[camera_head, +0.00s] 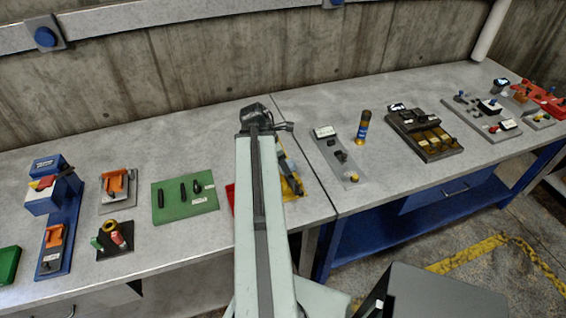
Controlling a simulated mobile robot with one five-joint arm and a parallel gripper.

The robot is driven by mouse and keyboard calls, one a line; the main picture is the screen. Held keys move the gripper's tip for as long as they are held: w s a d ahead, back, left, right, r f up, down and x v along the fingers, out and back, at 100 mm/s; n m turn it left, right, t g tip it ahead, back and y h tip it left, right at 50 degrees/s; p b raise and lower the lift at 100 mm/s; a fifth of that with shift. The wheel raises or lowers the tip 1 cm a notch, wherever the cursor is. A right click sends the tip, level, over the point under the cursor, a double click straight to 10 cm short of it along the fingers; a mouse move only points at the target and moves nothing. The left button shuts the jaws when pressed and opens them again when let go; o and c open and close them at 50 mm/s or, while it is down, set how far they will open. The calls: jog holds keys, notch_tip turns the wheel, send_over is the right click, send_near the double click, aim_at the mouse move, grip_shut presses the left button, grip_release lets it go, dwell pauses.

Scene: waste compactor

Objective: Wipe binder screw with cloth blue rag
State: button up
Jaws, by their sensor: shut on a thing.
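My arm reaches up the middle of the view over the workbench. My gripper (280,127) shows only in part at the dark wrist at its end. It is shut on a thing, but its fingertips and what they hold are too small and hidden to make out. I cannot pick out a blue rag as cloth anywhere in view. I cannot tell which small part is the binder screw. A yellow tray (292,187) with dark and blue parts lies right beside my arm, partly hidden by it.
A green mat (205,206) with dark tools and a blue stand (68,225) are to the left. The back strip of bench is mostly clear, before a concrete wall.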

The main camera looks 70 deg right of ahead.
jog(key=shift+r+p, duration=2.7)
jog(key=shift+r, duration=0.2)
notch_tip(320, 180, up, 3)
jog(key=p, duration=0.3)
